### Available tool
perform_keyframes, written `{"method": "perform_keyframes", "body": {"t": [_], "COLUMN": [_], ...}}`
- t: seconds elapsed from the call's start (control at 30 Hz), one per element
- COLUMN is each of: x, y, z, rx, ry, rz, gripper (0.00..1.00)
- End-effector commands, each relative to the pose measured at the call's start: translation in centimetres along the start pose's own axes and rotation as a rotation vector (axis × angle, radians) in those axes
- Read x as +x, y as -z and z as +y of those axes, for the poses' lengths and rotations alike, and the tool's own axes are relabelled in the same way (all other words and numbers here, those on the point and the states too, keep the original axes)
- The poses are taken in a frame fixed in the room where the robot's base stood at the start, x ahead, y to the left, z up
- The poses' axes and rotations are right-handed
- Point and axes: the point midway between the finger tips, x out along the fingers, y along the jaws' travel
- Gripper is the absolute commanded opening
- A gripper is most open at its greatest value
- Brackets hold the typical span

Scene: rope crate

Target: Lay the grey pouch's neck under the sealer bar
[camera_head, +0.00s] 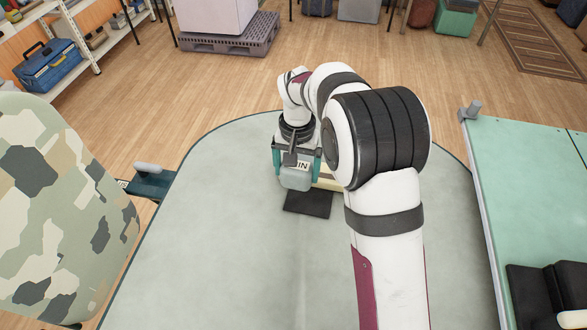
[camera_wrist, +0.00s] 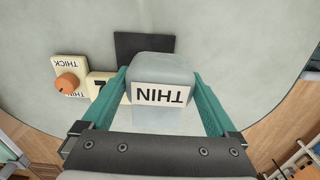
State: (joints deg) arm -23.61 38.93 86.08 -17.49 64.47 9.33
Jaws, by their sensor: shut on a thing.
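The grey pouch (camera_wrist: 165,70) is a rounded grey block with a white label reading THIN, upside down in the wrist view; it also shows in the head view (camera_head: 296,181). My gripper (camera_wrist: 160,76) is shut on it, with one teal finger on each side. In the head view my gripper (camera_head: 297,172) points down over the table. The cream sealer (camera_wrist: 97,106) is partly behind the pouch and left finger. It has an orange knob (camera_wrist: 68,83) and a label reading THICK. I cannot make out the sealer bar or tell whether the pouch's neck lies under it.
A flat black pad (camera_head: 307,204) lies by the pouch on the pale rounded table (camera_head: 220,240). The table is clear to the left and in front. A camouflage-patterned thing (camera_head: 60,210) stands at left. A green-topped bench (camera_head: 530,190) stands at right.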

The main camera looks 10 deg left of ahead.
Motion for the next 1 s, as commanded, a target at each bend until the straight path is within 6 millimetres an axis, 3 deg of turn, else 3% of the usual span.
{"method": "perform_keyframes", "body": {"t": [0.07,0.17,0.47,0.8,1.0], "x": [0.7,1.1,1.3,5.6,7.0], "y": [0.6,0.9,0.9,0.9,0.9], "z": [2.0,3.1,3.1,3.1,3.1], "rx": [0.004,0.000,-0.002,-0.002,-0.001], "ry": [0.001,0.001,0.001,0.000,0.001], "rz": [-0.001,0.000,0.001,-0.001,0.001], "gripper": [0.16,0.16,0.16,0.16,0.16]}}
